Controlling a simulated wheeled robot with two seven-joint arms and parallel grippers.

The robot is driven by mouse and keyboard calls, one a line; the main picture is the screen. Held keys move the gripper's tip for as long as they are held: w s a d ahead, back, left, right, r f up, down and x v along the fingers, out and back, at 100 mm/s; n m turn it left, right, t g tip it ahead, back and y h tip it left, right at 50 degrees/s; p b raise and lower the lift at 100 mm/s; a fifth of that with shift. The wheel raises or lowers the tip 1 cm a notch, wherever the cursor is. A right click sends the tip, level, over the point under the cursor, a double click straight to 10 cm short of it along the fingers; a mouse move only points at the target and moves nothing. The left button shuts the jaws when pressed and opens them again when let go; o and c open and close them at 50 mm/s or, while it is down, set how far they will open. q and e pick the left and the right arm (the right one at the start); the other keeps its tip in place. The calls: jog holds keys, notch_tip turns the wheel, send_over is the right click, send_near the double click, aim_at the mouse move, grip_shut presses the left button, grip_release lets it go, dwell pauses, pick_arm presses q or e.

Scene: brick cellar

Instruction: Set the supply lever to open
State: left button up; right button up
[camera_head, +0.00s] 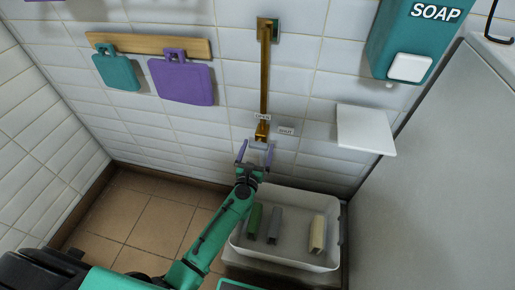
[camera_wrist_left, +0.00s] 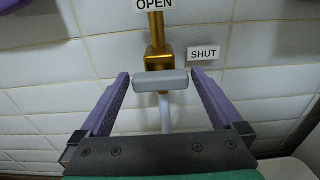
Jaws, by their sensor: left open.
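The supply lever (camera_wrist_left: 160,82) is a grey handle at a brass valve (camera_wrist_left: 158,58), at the foot of a vertical brass pipe (camera_head: 264,75) on the tiled wall. The OPEN label (camera_wrist_left: 155,4) sits on the pipe above the valve; the SHUT label (camera_wrist_left: 204,54) is on the wall to its right. My left gripper (camera_head: 256,152) is open, its purple fingers on either side of the grey handle in the left wrist view (camera_wrist_left: 159,76). Gaps to both fingers are small; contact cannot be told. The handle's exact direction is unclear. My right gripper is out of view.
A white basin (camera_head: 238,243) with several small blocks lies below and right of the lever. A white shelf (camera_head: 365,130) and a teal soap dispenser (camera_head: 412,38) are at right. Teal and purple boards (camera_head: 182,82) hang from a wooden rail at left. Floor at left is clear.

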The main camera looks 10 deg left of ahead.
pick_arm(q)
jog(key=shift+s, duration=0.1)
jog(key=c, duration=1.1)
jog(key=shift+c, duration=0.2)
jog(key=shift+m, duration=0.3)
jog(key=m+p, duration=0.1)
jog(key=m, duration=0.2)
jog(key=shift+d+r, duration=0.1)
jog(key=m+p, duration=0.1)
jog(key=m, duration=0.4)
jog(key=shift+d+m, duration=0.1)
jog(key=shift+m, duration=0.3)
jog(key=m, duration=0.4)
jog(key=shift+f+m+p, duration=0.2)
jog(key=shift+m+p, duration=0.1)
jog(key=shift+p, duration=0.1)
jog(key=shift+f+m+p, duration=0.1)
jog(key=shift+m+p, duration=0.2)
jog(key=shift+m, duration=1.6)
